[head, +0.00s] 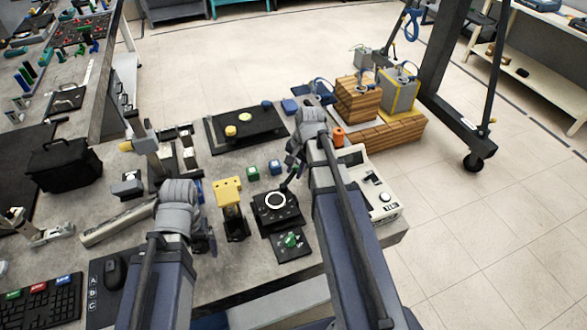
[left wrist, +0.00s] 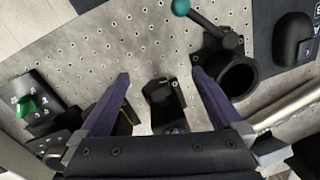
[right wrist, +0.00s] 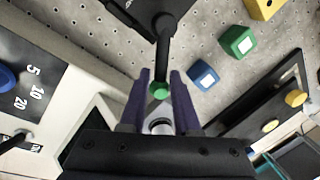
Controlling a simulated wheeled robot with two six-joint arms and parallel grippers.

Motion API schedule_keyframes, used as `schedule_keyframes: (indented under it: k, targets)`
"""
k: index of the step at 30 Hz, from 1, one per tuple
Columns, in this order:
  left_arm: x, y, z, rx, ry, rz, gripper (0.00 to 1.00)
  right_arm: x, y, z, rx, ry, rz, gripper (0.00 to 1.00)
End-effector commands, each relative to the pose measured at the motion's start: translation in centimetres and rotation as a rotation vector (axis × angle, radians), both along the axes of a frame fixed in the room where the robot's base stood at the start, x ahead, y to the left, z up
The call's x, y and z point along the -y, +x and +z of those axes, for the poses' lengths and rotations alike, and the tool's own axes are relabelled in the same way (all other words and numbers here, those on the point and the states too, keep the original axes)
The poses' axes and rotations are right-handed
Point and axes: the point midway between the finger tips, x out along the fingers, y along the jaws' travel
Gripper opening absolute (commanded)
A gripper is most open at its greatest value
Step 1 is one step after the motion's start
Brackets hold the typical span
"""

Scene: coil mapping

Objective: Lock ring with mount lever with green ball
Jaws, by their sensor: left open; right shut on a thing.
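A dark lever (right wrist: 163,45) rises from a black body in the right wrist view and ends in a green ball (right wrist: 160,90). My right gripper (right wrist: 160,80) is shut on the green ball; in the head view this gripper (head: 292,170) is just above and right of the mount. My left gripper (left wrist: 160,73) is open and empty above the bench. Another black ring (left wrist: 238,75) with a teal ball (left wrist: 180,6) lies right of its fingers.
A yellow-topped black holder (head: 229,192) stands left of the mount. A green-knob box (head: 291,242) sits in front. Green (head: 253,173) and blue (head: 275,167) cubes lie behind. A light instrument (head: 374,190) stands to the right. A mouse (head: 113,272) and keyboard (head: 40,302) lie at left.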

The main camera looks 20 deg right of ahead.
Motion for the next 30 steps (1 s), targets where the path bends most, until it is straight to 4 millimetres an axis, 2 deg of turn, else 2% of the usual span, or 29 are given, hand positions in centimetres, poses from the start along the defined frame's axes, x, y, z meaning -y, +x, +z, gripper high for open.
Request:
schedule_keyframes:
  k: [18,30]
  targets:
    - [0.0,0.0,0.0,0.0,0.0,0.0,1.0,0.7,-3.0,0.0,0.001,-0.001,-0.513,0.0]
    - [0.0,0.0,0.0,0.0,0.0,0.0,1.0,0.6,-4.0,0.0,0.001,-0.002,-0.698,0.0]
